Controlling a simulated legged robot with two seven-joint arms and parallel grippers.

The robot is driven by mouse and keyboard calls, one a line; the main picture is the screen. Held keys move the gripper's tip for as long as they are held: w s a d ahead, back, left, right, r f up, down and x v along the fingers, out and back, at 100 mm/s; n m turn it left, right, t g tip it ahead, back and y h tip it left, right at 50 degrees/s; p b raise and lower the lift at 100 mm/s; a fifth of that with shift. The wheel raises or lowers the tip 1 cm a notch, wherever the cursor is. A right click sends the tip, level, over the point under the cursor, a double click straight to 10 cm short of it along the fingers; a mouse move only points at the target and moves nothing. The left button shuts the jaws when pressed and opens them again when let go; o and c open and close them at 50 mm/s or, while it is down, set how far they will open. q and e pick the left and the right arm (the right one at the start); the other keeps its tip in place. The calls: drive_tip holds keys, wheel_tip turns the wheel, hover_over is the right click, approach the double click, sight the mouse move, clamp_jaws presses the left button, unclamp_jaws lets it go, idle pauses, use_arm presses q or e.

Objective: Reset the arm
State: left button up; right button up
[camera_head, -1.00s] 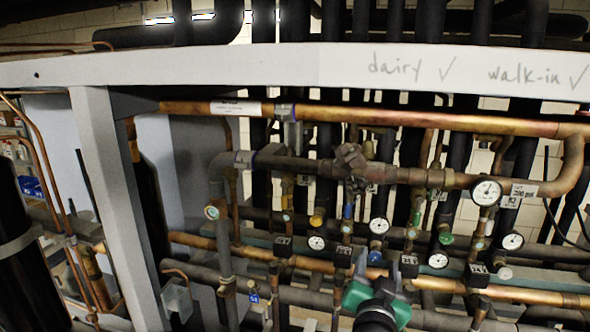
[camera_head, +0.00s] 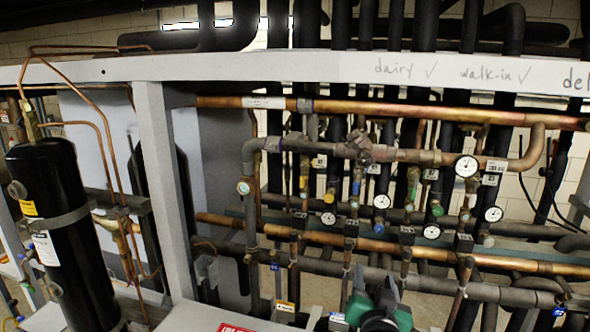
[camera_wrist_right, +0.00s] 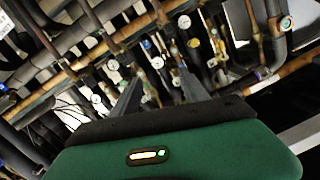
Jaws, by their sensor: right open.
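My right gripper (camera_head: 378,303), green and black, shows at the bottom of the head view, in front of the lower pipes. In the right wrist view its two dark fingers (camera_wrist_right: 160,85) stand apart with nothing between them. Pipes, valves and round gauges lie beyond the fingers. I cannot tell the exact gap to the pipes. My left gripper is in neither view.
The rack has a white top beam (camera_head: 300,67) and an upright post (camera_head: 163,190). Copper pipes (camera_head: 420,110), several gauges (camera_head: 466,166) and valves fill the middle and right. A black cylinder (camera_head: 65,235) stands at left. A grey box (camera_head: 205,318) lies low in front.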

drive_tip(key=s+f+n+g+y, duration=0.2)
drive_tip(key=f+g, duration=0.1)
drive_tip(key=f, duration=0.4)
drive_tip(key=s+f+n+g+y, duration=0.1)
drive_tip(key=s+f+g, duration=0.1)
drive_tip(key=f, duration=0.5)
drive_tip(key=s+d+f+n+g, duration=0.1)
drive_tip(key=s+d+f+g, duration=0.1)
drive_tip(key=s+f+g, duration=0.6)
drive_tip(key=s+d+f+n+g, duration=0.15)
drive_tip(key=s+f, duration=0.45)
drive_tip(key=s, duration=0.6)
use_arm(q)
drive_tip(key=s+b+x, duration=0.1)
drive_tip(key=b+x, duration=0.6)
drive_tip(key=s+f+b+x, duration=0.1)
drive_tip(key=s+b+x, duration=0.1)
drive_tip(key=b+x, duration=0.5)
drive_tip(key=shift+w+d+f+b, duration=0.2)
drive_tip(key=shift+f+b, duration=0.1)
drive_tip(key=shift+b, duration=0.25)
use_arm(e)
wheel_tip(320, 180, down, 14)
drive_tip(key=shift+w+d+f+t, duration=0.15)
drive_tip(key=shift+w+t, duration=0.05)
drive_tip(key=shift+t, duration=0.15)
